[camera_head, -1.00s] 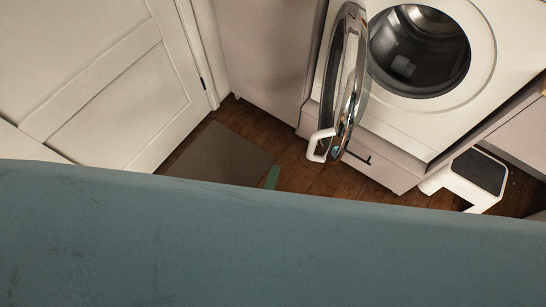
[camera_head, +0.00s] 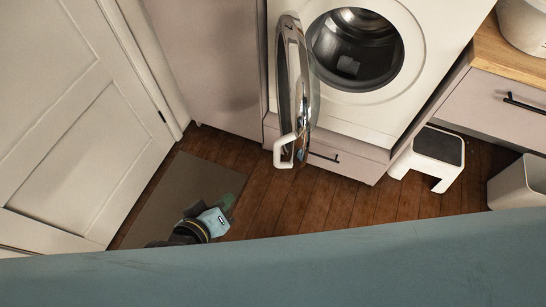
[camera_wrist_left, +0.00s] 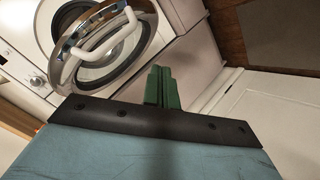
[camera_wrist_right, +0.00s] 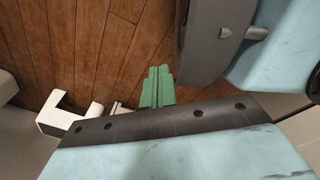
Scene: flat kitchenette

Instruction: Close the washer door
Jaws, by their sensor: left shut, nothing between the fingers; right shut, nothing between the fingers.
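The white washer (camera_head: 420,50) stands at the upper middle of the head view. Its round door (camera_head: 297,85), with a chrome rim, hangs open to the left of the drum opening (camera_head: 355,48). A white handle (camera_head: 285,151) sits at the door's lower end; it also shows in the left wrist view (camera_wrist_left: 100,52). My left gripper (camera_head: 228,202) is over the floor, left of and below the door, apart from it. Its green fingers (camera_wrist_left: 160,86) are shut and empty. My right gripper (camera_wrist_right: 157,86) shows only in its wrist view, shut and empty above the wooden floor.
A white step stool (camera_head: 437,146) stands on the floor right of the washer. A bin (camera_head: 515,185) and a drawer counter (camera_head: 510,60) are farther right. A white door (camera_head: 70,120) is at left. A grey mat (camera_head: 180,185) lies on open wooden floor.

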